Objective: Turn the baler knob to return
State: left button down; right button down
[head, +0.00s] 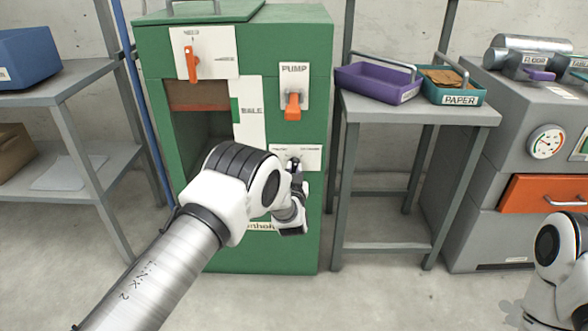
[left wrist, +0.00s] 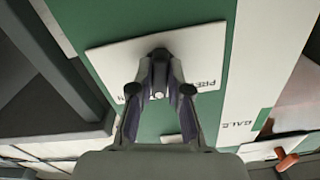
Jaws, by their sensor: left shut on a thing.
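The baler (head: 232,20) is a green cabinet in the middle of the head view. A white plate (head: 311,157) sits low on its right front, and the same plate shows in the left wrist view (left wrist: 108,62) with partly covered lettering. A small dark knob (left wrist: 159,54) stands on this plate. My left gripper (head: 295,166) is at the plate, and in the left wrist view its fingers (left wrist: 160,84) are closed around the knob. The fingers hide much of the knob, so its exact setting is unclear. My right gripper is outside the view; only part of that arm shows.
An orange lever (head: 292,107) under the PUMP label and an orange handle (head: 192,64) at upper left are on the baler front. A grey table (head: 420,112) with purple (head: 375,82) and teal (head: 453,95) trays stands to the right. A grey shelf (head: 62,88) stands left.

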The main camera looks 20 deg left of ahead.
pick_arm(q)
jog(key=m, duration=0.6)
jog(key=shift+a+p, duration=0.1)
jog(key=shift+p, duration=0.3)
jog(key=c, duration=1.1)
grip_release()
jog(key=v, duration=1.2)
jog(key=shift+r, duration=0.1)
